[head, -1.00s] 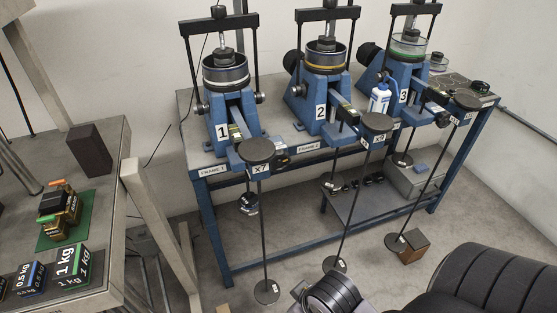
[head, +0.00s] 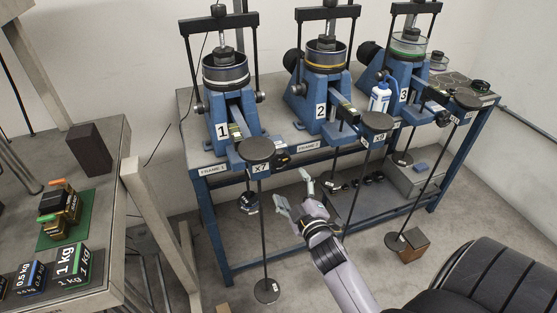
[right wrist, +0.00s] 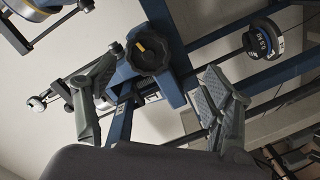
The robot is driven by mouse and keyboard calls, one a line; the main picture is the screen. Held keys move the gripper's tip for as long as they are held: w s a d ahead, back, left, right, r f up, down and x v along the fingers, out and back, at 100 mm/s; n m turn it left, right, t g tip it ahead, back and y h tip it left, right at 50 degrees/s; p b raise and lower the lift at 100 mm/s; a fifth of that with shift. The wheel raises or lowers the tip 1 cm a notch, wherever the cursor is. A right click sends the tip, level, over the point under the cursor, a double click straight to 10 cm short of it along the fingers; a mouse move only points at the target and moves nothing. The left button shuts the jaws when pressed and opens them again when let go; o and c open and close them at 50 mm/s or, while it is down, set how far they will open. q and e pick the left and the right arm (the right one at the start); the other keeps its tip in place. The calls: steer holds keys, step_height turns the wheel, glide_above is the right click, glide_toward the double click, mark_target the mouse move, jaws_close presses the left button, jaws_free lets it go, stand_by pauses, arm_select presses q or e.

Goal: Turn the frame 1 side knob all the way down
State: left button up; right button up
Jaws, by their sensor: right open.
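Frame 1 (head: 220,131) is a blue stand labelled 1 at the left end of the bench. A small dark knob (head: 281,160) with a yellow mark sits by the bench's front edge, right of the X7 plate. In the right wrist view, a black lobed knob (right wrist: 150,52) with a yellow mark appears on a blue block. It looks like the same knob. My right gripper (head: 293,190) is open and empty, below and right of the knob. In the right wrist view the knob shows between my right gripper's spread fingers (right wrist: 163,62), beyond their tips. My left gripper is out of view.
Frame 2 (head: 316,110) and frame 3 (head: 402,98) stand to the right on the bench. A hanging weight (head: 248,203) and the X7 rod (head: 263,225) are left of my right gripper. A side table (head: 108,215) with weights stands at the left.

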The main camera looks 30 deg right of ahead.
mark_target(280, 160)
steer(key=shift+n+t, duration=0.6)
steer(key=b+x, duration=0.1)
steer(key=x, duration=0.2)
steer(key=b+x, duration=0.1)
steer(key=x, duration=0.3)
steer(key=r+b+x, duration=0.1)
steer(key=x, duration=0.2)
steer(key=shift+w, duration=0.3)
steer(key=shift+c, duration=1.1)
steer(key=shift+r, duration=0.2)
steer(key=c, duration=1.4)
steer(key=shift+d, duration=0.1)
steer(key=shift+n+b, duration=0.6)
steer(key=shift+n, duration=0.6)
steer(key=n, duration=0.2)
steer(key=shift+n, duration=0.3)
steer(key=shift+r+n, duration=0.35)
steer(key=shift+n, duration=0.85)
steer(key=n+p, duration=0.1)
steer(key=n, duration=0.3)
steer(key=o, duration=1.3)
steer(key=shift+w+f, duration=0.1)
steer(key=shift+f, duration=0.1)
steer(key=o, duration=0.3)
steer(key=shift+w+f, duration=0.2)
steer(key=shift+s, duration=0.15)
